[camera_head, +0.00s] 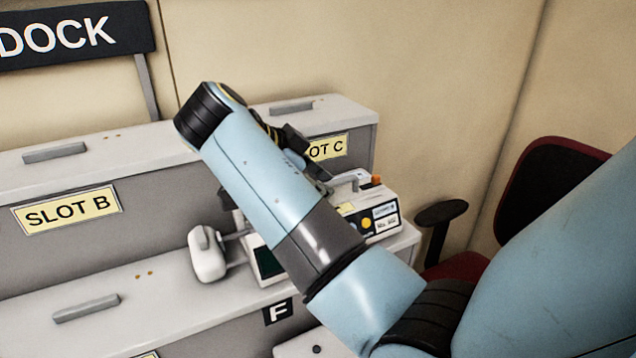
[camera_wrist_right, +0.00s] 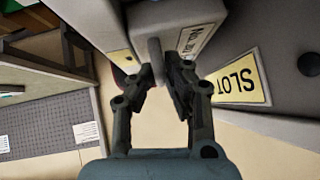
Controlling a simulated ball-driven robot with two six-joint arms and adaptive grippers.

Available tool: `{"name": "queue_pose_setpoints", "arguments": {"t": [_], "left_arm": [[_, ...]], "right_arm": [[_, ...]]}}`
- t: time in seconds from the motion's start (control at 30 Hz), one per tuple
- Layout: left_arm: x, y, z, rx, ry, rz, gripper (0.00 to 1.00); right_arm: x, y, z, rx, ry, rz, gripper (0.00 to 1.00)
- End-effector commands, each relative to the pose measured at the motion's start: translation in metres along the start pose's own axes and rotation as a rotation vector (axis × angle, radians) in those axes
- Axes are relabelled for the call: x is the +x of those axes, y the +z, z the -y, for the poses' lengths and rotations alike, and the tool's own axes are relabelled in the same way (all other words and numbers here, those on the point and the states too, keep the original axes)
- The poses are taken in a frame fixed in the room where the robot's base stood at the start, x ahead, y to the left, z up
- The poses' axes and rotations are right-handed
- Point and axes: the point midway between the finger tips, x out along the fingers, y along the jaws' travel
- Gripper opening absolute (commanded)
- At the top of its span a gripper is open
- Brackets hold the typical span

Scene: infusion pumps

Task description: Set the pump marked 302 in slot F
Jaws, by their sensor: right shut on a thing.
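The infusion pump (camera_head: 383,222) is a pale box with an orange knob and a small screen. My right gripper (camera_head: 318,172) is shut on the pump's grey handle; the wrist view shows the fingers (camera_wrist_right: 163,75) around the handle (camera_wrist_right: 155,52). I cannot tell whether the pump's base touches the tier.
The upper tier carries the SLOT B label (camera_head: 67,210) and a partly hidden SLOT C label (camera_head: 326,148). A dark red chair (camera_head: 556,180) stands close by on the right. The lower tier left of the pump is bare. The wall is close behind.

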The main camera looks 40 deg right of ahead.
Motion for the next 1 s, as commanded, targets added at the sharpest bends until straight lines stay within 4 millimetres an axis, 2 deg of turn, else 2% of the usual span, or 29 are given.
{"name": "queue_pose_setpoints", "arguments": {"t": [0.33, 0.37, 0.57, 0.83, 1.0], "left_arm": [[0.003, 0.000, 0.000, 0.000, 0.000, 0.000, 0.33], [0.003, 0.000, 0.000, 0.000, 0.000, 0.000, 0.33], [0.003, 0.000, 0.000, 0.000, 0.000, 0.000, 0.33], [0.002, 0.001, 0.001, 0.000, -0.001, 0.001, 0.33], [-0.009, -0.001, 0.001, 0.000, -0.001, 0.000, 0.33]], "right_arm": [[0.003, 0.002, 0.000, 0.001, -0.001, -0.002, 0.00], [0.003, 0.002, 0.000, 0.001, -0.001, -0.001, 0.13], [0.002, 0.002, 0.000, 0.001, -0.001, -0.001, 0.39], [0.003, 0.003, -0.001, -0.003, 0.002, 0.001, 0.39], [-0.008, -0.007, 0.002, -0.001, 0.001, 0.001, 0.39]]}}
